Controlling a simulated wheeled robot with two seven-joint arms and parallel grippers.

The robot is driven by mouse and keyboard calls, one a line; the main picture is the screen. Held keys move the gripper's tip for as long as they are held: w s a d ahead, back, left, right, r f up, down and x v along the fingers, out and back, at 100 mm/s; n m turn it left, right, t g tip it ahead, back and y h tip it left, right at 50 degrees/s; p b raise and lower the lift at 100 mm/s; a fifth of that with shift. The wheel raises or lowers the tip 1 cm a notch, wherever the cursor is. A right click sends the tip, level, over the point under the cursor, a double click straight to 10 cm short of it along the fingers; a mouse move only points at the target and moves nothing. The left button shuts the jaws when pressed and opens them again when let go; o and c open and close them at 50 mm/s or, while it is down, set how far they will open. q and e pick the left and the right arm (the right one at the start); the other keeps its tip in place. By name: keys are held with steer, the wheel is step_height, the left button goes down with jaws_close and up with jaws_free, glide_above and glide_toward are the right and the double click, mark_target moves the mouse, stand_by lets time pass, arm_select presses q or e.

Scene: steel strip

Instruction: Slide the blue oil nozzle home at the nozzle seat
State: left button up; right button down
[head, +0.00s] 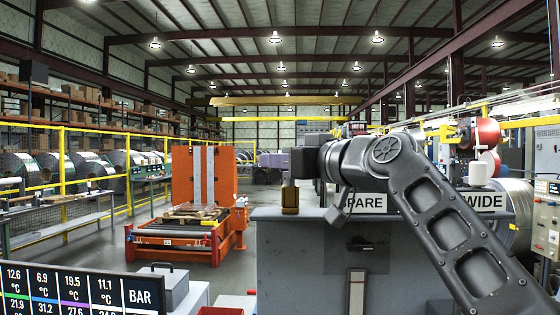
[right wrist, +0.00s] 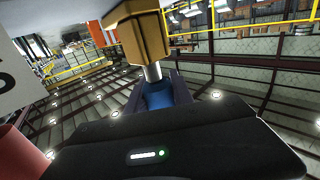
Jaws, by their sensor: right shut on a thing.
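My right gripper (head: 272,160) reaches in from the right in the head view, above the left edge of a grey cabinet. In the right wrist view, its fingers (right wrist: 158,88) are shut on the blue oil nozzle (right wrist: 158,97). A silver shaft (right wrist: 152,72) runs from the nozzle to a brass-coloured block, which looks like the nozzle seat (right wrist: 138,38). The block also shows in the head view (head: 290,199), upright on the cabinet top just below the gripper. I cannot tell how deep the shaft is in it. My left gripper is not in view.
The grey cabinet (head: 300,262) carries SPARE (head: 364,203) and WIDE (head: 484,202) signs. A white spool (head: 478,174) stands behind them. An orange machine (head: 180,240) stands at left. A readout screen (head: 80,290) fills the lower left corner.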

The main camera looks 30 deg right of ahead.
steer(key=shift+f+b, duration=0.8)
steer(key=shift+f, duration=0.1)
steer(key=c, duration=1)
jaws_free()
steer(key=shift+c, duration=0.2)
steer(key=s+b, duration=0.2)
steer(key=s, duration=0.5)
steer(key=shift+s+d+b, duration=0.3)
steer(key=shift+s+b, duration=0.05)
steer(key=shift+s, duration=0.05)
